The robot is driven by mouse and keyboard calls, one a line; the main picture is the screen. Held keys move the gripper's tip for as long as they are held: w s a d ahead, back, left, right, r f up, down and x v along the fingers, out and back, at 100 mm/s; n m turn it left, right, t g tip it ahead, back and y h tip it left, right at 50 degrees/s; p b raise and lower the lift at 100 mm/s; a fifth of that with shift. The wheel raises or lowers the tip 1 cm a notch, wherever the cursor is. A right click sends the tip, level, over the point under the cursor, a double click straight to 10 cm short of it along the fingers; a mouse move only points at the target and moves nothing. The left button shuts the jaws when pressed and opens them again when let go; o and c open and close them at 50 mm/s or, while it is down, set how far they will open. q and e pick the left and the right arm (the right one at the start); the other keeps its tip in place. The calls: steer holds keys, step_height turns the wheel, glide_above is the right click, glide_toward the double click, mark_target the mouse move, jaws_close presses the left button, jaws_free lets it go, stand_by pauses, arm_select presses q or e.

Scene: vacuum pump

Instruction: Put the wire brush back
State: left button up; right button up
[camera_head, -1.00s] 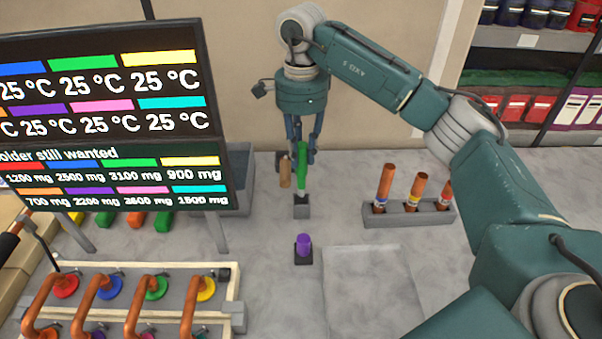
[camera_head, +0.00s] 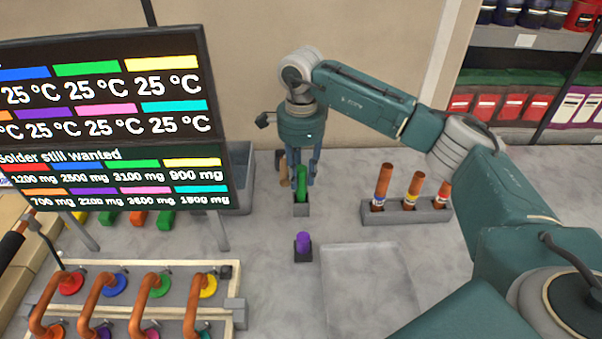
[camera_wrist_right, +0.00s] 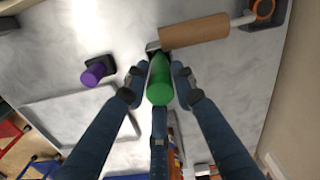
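The wire brush (camera_head: 302,181) has a green handle and stands upright with its lower end in a small grey holder (camera_head: 301,209). In the right wrist view its green handle (camera_wrist_right: 160,82) points toward the camera, and its lower end is hidden. My right gripper (camera_head: 302,181) comes from above with its fingers around the handle. In the right wrist view the fingertips (camera_wrist_right: 160,69) lie close against both sides of the handle and look shut on it. My left gripper is not in view.
A brown cylindrical handle (camera_wrist_right: 195,29) is close beside the brush. A purple-topped tool (camera_head: 303,242) stands in front. A rack with copper tubes (camera_head: 408,213) is to the right, a flat tray (camera_head: 368,290) nearer. The display (camera_head: 110,120) and pipe rack (camera_head: 232,290) are left.

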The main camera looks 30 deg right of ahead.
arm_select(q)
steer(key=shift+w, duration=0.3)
arm_select(e)
steer(key=shift+o, duration=0.9)
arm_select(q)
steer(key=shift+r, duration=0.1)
arm_select(e)
steer(key=shift+r, duration=0.25)
step_height(320, 180, up, 11)
steer(key=b, duration=0.3)
steer(key=shift+f, duration=0.1)
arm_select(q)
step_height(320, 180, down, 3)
arm_select(e)
steer(key=shift+r, duration=0.55)
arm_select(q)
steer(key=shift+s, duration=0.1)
